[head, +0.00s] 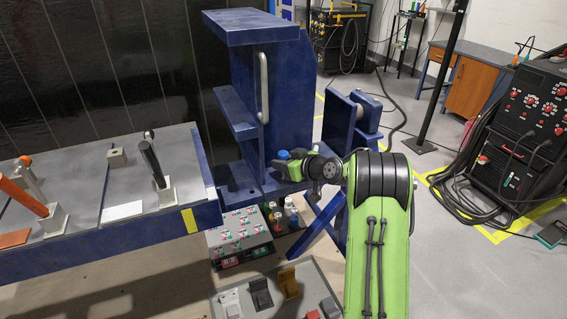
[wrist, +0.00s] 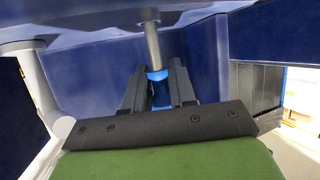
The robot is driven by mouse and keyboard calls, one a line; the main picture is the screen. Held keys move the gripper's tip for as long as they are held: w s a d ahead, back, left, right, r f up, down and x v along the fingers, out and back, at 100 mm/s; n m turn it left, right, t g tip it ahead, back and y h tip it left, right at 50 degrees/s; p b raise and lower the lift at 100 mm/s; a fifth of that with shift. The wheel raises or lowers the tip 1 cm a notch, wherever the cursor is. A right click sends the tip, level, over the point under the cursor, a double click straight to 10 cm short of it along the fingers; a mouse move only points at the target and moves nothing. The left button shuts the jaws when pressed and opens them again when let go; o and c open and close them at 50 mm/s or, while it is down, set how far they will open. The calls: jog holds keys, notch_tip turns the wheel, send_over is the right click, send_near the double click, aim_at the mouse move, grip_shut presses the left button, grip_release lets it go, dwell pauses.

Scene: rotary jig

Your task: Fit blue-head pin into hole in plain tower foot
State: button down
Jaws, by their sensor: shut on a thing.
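The blue tower (head: 290,100) stands on its foot (head: 228,172) near the middle of the head view, with a grey handle bar on its side. My gripper (head: 290,165) is low in front of the tower, just above the foot. A small blue spot (head: 282,155) at its tip looks like the pin's head. In the wrist view my gripper (wrist: 160,90) is shut on the blue-head pin (wrist: 158,75). The pin's grey shaft (wrist: 152,45) points away from the jaws toward a blue surface. Whether its tip touches that surface or enters a hole cannot be told.
A blue table (head: 95,190) with several clamps, one with an orange handle (head: 22,196), is on the left. A box with buttons (head: 240,232) and small bottles (head: 290,212) stand below the tower. A welding machine (head: 525,120) is at the right.

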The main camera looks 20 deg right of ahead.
jog(key=shift+f+b, duration=1.7)
jog(key=c, duration=0.9)
grip_release()
jog(key=shift+f, duration=0.1)
jog(key=shift+o, duration=0.3)
jog(key=shift+s, duration=0.1)
jog(key=v, duration=1.6)
jog(key=shift+p, duration=0.45)
